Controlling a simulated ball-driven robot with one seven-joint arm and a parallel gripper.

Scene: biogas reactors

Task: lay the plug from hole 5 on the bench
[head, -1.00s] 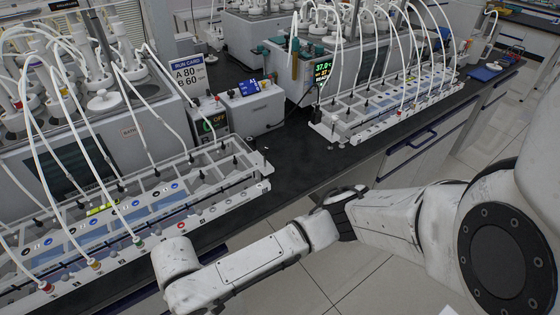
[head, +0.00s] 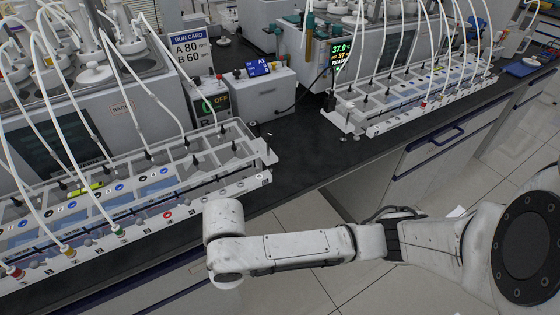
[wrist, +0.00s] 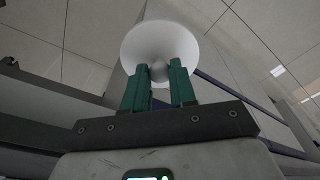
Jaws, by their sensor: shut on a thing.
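My gripper (wrist: 159,88) shows in the wrist view with green fingers shut on a white plug (wrist: 160,42). The plug has a wide round disc and a small pale tip between the fingers. It hangs clear of any surface there, with floor tiles and cabinet fronts behind it. The head view shows my arm in front of the bench, but the gripper and the held plug are hidden there. The black bench (head: 305,150) has a bare stretch between the two tube racks. I cannot tell which hole is number 5.
A long tube rack (head: 150,210) with coloured fittings stands at the left front. Another rack (head: 420,100) stands at the right. White tubes arch over both racks.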

